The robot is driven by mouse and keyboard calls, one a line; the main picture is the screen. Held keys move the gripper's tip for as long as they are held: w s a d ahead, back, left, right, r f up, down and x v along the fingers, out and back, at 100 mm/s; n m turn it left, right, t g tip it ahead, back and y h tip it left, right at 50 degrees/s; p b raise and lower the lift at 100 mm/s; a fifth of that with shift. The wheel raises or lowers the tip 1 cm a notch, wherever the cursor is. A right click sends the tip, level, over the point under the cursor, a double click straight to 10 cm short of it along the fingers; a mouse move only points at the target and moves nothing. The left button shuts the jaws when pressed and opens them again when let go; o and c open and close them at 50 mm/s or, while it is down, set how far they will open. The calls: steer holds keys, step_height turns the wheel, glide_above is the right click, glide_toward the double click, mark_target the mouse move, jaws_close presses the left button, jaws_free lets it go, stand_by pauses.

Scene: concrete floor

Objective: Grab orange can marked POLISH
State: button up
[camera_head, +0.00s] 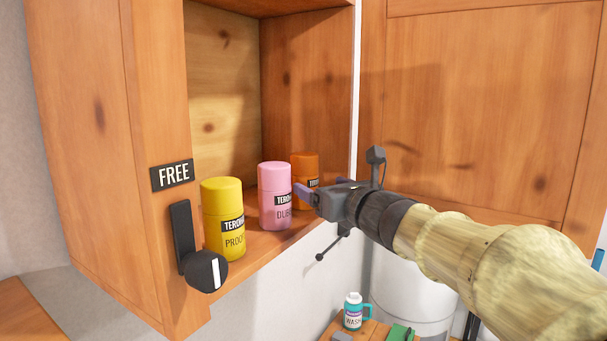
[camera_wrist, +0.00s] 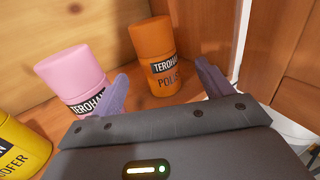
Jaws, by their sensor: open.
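The orange can (camera_wrist: 153,48) stands upright on the cabinet shelf in the wrist view, its black label reading TEROHA and POLISH below. In the head view the orange can (camera_head: 305,163) is at the back right of the row, partly hidden by the pink can and my gripper. My gripper (camera_head: 303,192) is open and empty, reaching in from the right. In the wrist view my gripper (camera_wrist: 162,82) has its two purple-grey fingers apart, with the orange can ahead between them. The left finger is close to the pink can; I cannot tell whether they touch.
A pink can (camera_head: 274,195) and a yellow can (camera_head: 223,222) stand left of the orange can on the shelf (camera_head: 262,245). The cabinet's side wall is close on the right. A black knob (camera_head: 205,270) and a FREE sign (camera_head: 172,175) are on the cabinet front. A WASH bottle (camera_head: 353,312) stands below.

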mark_target(312, 182)
steer(key=p+x, duration=0.1)
steer(key=x, duration=0.3)
steer(key=shift+s, duration=0.1)
steer(key=shift+s, duration=0.1)
steer(key=shift+w+a+p, duration=0.25)
steer(key=shift+w+p, duration=0.2)
steer(key=shift+p, duration=0.15)
steer(key=p+x, duration=0.1)
steer(key=x, duration=0.1)
steer(key=p+x, duration=0.2)
steer(key=shift+w+a+f, duration=0.15)
steer(key=shift+f, duration=0.1)
